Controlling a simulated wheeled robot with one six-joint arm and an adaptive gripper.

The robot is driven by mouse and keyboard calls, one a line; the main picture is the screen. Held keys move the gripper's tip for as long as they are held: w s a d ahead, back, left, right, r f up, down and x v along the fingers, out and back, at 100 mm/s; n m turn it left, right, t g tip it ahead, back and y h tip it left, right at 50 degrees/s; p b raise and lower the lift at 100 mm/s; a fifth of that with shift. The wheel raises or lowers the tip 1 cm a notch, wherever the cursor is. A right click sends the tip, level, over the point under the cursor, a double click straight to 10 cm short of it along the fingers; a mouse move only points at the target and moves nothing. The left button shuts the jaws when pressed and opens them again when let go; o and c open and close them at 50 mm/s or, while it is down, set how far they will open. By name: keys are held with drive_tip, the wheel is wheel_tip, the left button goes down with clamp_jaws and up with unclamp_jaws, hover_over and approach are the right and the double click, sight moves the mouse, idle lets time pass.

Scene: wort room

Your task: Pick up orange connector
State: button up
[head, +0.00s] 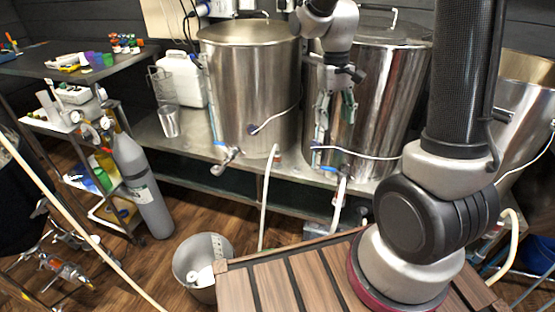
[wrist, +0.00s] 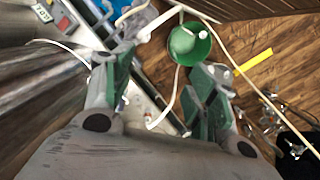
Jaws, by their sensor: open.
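I cannot pick out an orange connector with certainty in either view. Small orange-red pieces (head: 127,42) stand on the dark shelf top at the upper left in the head view, too small to identify. My gripper (head: 334,122) hangs fingers down in front of the right steel kettle, far from that shelf. In the wrist view my gripper (wrist: 162,85) has its two green-padded fingers wide apart, with nothing held between them.
Two steel kettles (head: 248,85) (head: 392,100) with hoses stand on a steel bench (head: 190,143). A grey gas cylinder (head: 142,180) leans by the left shelf unit. A bucket (head: 203,262) stands on the wood floor. A green vessel (wrist: 189,44) shows in the wrist view.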

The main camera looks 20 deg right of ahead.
drive_tip(key=w+a+f, duration=0.2)
drive_tip(key=w+f, duration=0.9)
drive_tip(key=f, duration=0.2)
drive_tip(key=m+t, duration=0.3)
drive_tip(key=m, duration=0.3)
hover_over(277, 154)
wheel_tip(277, 154, down, 18)
drive_tip(key=shift+r, duration=0.15)
drive_tip(key=shift+w+m, duration=0.2)
drive_tip(key=shift+m, duration=0.3)
drive_tip(key=f, duration=0.7)
drive_tip(key=shift+w+d+f, duration=0.25)
drive_tip(key=shift+w+f, duration=0.1)
drive_tip(key=c, duration=1.2)
